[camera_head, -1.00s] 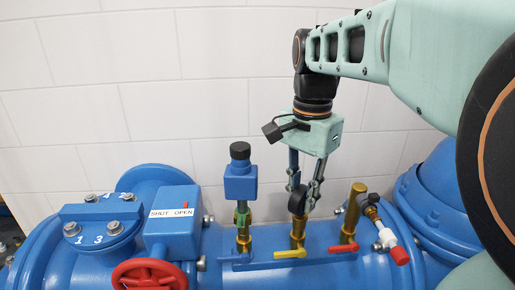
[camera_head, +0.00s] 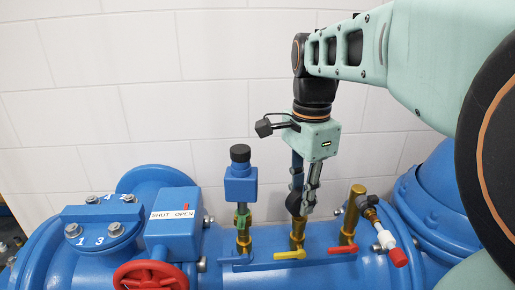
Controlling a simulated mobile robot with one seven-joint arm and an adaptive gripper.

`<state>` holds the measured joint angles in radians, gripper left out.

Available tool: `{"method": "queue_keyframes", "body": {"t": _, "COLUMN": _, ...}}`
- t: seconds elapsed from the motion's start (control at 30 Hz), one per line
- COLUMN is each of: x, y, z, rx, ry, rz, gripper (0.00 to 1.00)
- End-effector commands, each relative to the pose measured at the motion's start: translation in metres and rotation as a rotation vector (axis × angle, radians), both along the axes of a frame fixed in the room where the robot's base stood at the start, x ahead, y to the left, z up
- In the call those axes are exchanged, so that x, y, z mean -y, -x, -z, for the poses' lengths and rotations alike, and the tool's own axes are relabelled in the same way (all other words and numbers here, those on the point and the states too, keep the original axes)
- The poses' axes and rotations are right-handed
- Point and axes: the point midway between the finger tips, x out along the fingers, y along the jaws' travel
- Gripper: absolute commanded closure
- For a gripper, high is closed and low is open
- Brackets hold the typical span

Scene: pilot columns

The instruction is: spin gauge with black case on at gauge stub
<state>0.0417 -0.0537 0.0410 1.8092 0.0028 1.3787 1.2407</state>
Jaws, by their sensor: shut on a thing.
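My gripper (camera_head: 302,200) points down and is shut on the gauge with the black case (camera_head: 293,202). The gauge's dark round case shows partly between and beside the fingers, and its face cannot be made out. The gauge is upright over the brass stub (camera_head: 297,232) with the yellow lever, in line with it. The fingers cover part of the joint, so I cannot tell how far the gauge is seated on the stub.
A blue device with a black cap (camera_head: 240,175) stands close on the left. A brass stub (camera_head: 351,210) with a red lever and a side fitting with a red cap (camera_head: 398,257) stand on the right. A red handwheel (camera_head: 150,275) is at front left. A white wall is behind.

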Motion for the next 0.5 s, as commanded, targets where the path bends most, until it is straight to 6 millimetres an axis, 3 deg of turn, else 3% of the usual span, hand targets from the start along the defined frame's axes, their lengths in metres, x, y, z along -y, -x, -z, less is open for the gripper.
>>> {"method": "queue_keyframes", "body": {"t": 0.17, "x": -0.0002, "y": 0.0004, "z": 0.0001, "rx": -0.002, "ry": 0.0, "rz": 0.043, "gripper": 1.0}}
{"method": "queue_keyframes", "body": {"t": 0.5, "x": -0.0005, "y": 0.0002, "z": -0.0001, "rx": -0.002, "ry": 0.0, "rz": 0.37, "gripper": 1.0}}
